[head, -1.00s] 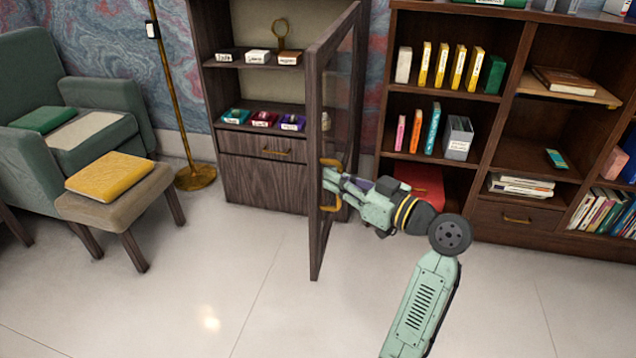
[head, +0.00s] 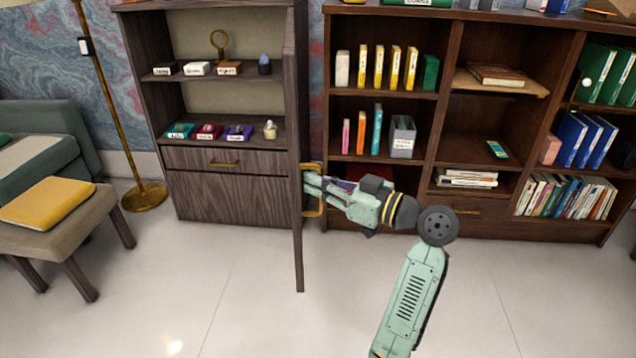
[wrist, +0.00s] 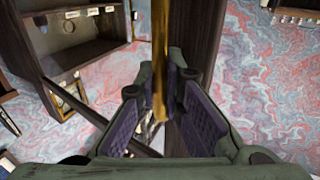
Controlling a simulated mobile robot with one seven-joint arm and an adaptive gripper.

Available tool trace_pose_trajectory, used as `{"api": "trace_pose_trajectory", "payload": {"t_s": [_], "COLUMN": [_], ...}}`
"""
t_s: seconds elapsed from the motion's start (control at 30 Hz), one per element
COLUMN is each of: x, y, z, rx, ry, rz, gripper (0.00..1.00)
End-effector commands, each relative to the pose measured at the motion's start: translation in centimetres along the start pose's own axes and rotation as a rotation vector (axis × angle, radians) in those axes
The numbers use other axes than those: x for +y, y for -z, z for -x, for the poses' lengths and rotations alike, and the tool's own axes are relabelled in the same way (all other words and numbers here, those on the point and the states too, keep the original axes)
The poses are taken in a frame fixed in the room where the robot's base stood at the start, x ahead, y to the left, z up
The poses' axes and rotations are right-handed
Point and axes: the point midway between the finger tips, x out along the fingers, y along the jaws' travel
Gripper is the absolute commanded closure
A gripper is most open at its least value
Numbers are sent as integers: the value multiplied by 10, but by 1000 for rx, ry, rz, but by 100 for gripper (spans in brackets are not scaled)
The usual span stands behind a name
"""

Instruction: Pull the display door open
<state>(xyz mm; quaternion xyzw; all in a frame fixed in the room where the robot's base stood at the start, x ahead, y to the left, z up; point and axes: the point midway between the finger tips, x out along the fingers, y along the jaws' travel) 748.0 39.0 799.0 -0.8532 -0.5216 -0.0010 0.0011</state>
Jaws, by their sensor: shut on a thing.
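The display door (head: 294,140) of the dark wood cabinet (head: 228,160) stands wide open in the head view, seen almost edge-on and jutting out toward me from the cabinet's right side. Its brass handle (head: 312,205) is on the right face of the door. My gripper (head: 310,188) is at the handle, shut on it. In the wrist view the brass handle bar (wrist: 161,60) runs down between the two purple-padded fingers (wrist: 163,110). The cabinet's shelves are in plain view, with small labelled items on them.
A bookshelf (head: 440,120) with books stands right of the door. A floor lamp (head: 145,195) and a stool with a yellow book (head: 48,203) are at the left. The pale tiled floor (head: 250,320) in front is clear.

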Motion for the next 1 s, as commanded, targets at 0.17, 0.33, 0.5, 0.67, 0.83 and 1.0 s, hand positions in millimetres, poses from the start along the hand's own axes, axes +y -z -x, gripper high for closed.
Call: {"api": "trace_pose_trajectory", "payload": {"t_s": [0.17,0.33,0.5,0.67,0.83,1.0], "x": [-3,-2,-2,-1,0,0], "y": [-2,-1,-1,-1,-1,-1], "z": [1,1,0,1,14,48], "rx": [-5,-4,-4,-4,-4,-3], "ry": [8,6,5,4,1,-2], "rz": [1,0,0,0,0,0], "gripper": [86,74,71,71,71,71]}}
